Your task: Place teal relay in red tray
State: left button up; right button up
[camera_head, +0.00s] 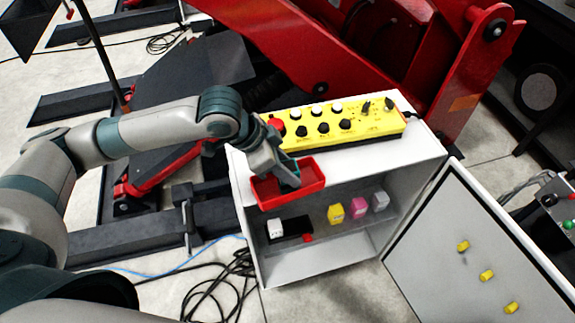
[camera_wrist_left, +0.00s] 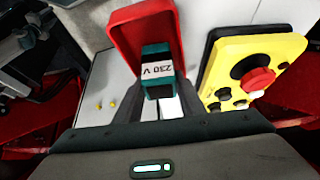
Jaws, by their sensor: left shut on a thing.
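The teal relay (camera_wrist_left: 157,50), with a white "230 V" label, sits between the fingers of my left gripper (camera_wrist_left: 156,105) in the left wrist view. The gripper is shut on it. In the head view my left gripper (camera_head: 284,174) is over the left part of the red tray (camera_head: 313,178) and hides most of the relay. The tray sits at the front left of the white cabinet top. In the wrist view the red tray (camera_wrist_left: 122,28) shows right behind the relay. I cannot tell whether the relay touches the tray floor. My right gripper is not in view.
A yellow control box (camera_head: 335,124) with a red button stands behind the tray. Below, the open cabinet (camera_head: 410,160) holds a yellow relay (camera_head: 336,213), a pink one (camera_head: 358,207) and pale ones. Its door (camera_head: 470,250) stands open at right.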

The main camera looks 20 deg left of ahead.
pick_arm(q)
jog(key=o, duration=1.1)
jog(key=shift+f, duration=0.1)
jog(key=shift+s+a+r, duration=0.1)
jog(key=shift+a+r, duration=0.05)
jog(key=shift+r, duration=0.3)
jog(key=b+v, duration=0.2)
jog(key=v, duration=0.9)
jog(key=shift+r, duration=0.1)
